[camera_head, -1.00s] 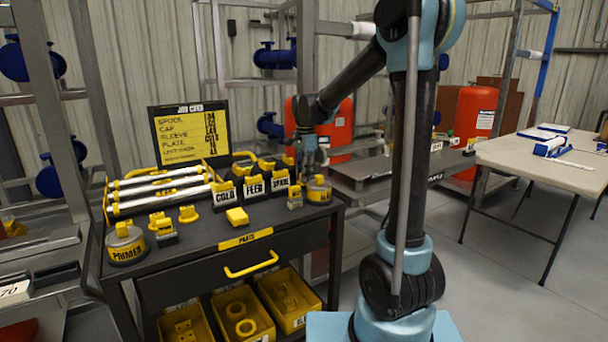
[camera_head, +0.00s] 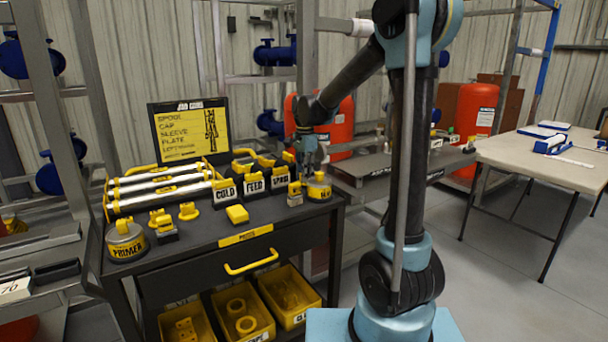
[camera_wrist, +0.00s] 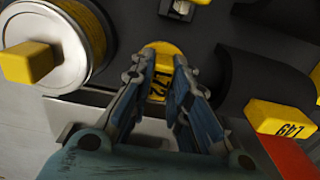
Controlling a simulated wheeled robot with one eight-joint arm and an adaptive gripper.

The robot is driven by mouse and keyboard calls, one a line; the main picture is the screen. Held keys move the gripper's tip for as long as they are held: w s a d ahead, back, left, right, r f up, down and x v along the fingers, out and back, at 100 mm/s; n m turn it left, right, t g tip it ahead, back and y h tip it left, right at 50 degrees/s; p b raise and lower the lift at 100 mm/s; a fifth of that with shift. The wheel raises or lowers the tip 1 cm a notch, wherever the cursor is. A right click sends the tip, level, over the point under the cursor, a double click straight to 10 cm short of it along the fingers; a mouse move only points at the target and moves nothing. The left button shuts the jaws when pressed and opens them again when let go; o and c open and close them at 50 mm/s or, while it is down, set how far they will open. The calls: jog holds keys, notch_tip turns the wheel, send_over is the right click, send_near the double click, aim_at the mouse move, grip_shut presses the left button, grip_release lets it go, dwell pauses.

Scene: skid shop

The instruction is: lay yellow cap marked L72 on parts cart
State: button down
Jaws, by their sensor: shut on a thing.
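A yellow cap (camera_wrist: 161,60) with black lettering that ends in 72 is between the fingers of my gripper (camera_wrist: 164,72) in the wrist view. My gripper is shut on it, and the fingers cover its sides. In the head view my gripper (camera_head: 309,158) points down over the right end of the black parts cart (camera_head: 215,226); the cap cannot be made out there. I cannot tell whether the cap touches the surface below it.
A yellow piece marked 49 (camera_wrist: 281,117) is at right. Black COLD (camera_head: 225,193) and FEED bins, a PRIMER tin (camera_head: 126,241) and a loose yellow block (camera_head: 237,214) stand on the cart.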

jog(key=shift+f, duration=0.45)
dwell(0.6)
jog(key=c, duration=1.4)
grip_release()
jog(key=shift+c, duration=0.2)
jog(key=shift+c, duration=0.8)
jog(key=shift+r, duration=0.1)
jog(key=shift+w+r, duration=0.1)
jog(key=shift+r, duration=3.8)
